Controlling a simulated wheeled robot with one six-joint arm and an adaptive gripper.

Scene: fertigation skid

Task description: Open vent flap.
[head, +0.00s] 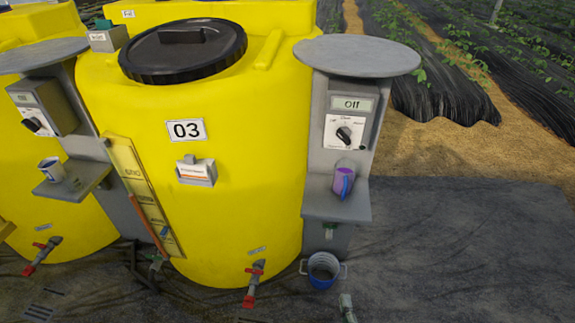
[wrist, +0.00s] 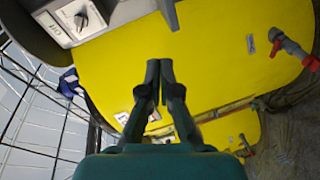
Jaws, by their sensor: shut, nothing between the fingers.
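I cannot make out a part that is clearly a vent flap in either view. My gripper (wrist: 159,64) shows in the wrist view, its two dark fingers together at the tips and empty. It is in front of a yellow tank, and I cannot tell how far from it. The yellow tank 03 (head: 240,150) stands in the middle of the head view with a black round lid (head: 185,50) closed on top. A small grey holder with a label (head: 196,171) is on its front. My gripper is not seen in the head view.
A grey post carries a dial panel (head: 344,133) under an "Off" display, and a shelf with a purple cup (head: 343,182). A blue bucket (head: 323,271) and a red-handled valve (head: 254,283) are low down. Wire mesh (wrist: 30,120) is at left in the wrist view. Dark ground at right is clear.

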